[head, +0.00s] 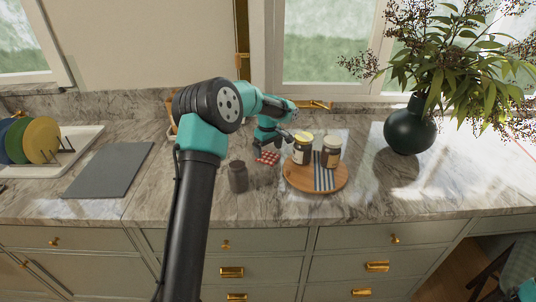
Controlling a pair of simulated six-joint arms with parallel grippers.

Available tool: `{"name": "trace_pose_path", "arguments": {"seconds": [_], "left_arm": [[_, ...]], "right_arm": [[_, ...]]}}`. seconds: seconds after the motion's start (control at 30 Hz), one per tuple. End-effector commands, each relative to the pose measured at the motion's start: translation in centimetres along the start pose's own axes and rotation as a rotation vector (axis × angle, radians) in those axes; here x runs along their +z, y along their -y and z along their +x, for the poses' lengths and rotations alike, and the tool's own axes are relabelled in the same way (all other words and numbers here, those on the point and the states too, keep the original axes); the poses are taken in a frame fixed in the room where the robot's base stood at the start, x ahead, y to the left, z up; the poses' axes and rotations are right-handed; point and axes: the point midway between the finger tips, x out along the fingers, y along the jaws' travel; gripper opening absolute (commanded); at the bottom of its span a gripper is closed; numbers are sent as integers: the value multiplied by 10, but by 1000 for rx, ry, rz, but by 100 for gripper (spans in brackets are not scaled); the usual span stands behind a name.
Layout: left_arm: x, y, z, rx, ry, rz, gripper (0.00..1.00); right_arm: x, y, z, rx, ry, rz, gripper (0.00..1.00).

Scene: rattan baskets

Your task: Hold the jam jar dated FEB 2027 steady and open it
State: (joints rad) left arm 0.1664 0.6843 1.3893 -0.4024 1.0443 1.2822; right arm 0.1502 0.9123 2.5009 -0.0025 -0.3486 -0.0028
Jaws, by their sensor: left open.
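Two jam jars stand upright on a round wooden board (297,180). The dates are too small to read, so I cannot tell which is FEB 2027. My left gripper (273,146) is open just left of the yellow-lidded jar, with its fingers pointing down near a red-checked cloth piece (268,158). I cannot tell whether it touches anything. My right gripper is not in view.
A dark grey jar or pot (238,177) stands left of the board. A dark vase (409,130) with branches stands to the right. A grey slab (108,170) and a white tray (75,145) with plates lie left. The counter's front right is clear.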

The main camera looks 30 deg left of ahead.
Motion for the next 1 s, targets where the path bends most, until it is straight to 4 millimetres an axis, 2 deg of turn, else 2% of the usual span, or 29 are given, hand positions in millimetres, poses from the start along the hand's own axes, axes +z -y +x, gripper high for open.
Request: {"name": "trace_pose_path", "arguments": {"seconds": [0.3, 0.5, 0.67, 1.0], "left_arm": [[0, -1, -62, 3, -1, -1, 96], [0, 0, -86, 1, 0, 0, 96], [0, 0, -92, 1, 0, 0, 96], [0, 0, -91, 0, 0, 0, 96]], "right_arm": [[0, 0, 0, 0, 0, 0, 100], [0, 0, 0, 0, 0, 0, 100], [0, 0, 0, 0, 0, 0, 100], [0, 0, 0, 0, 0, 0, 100]]}}
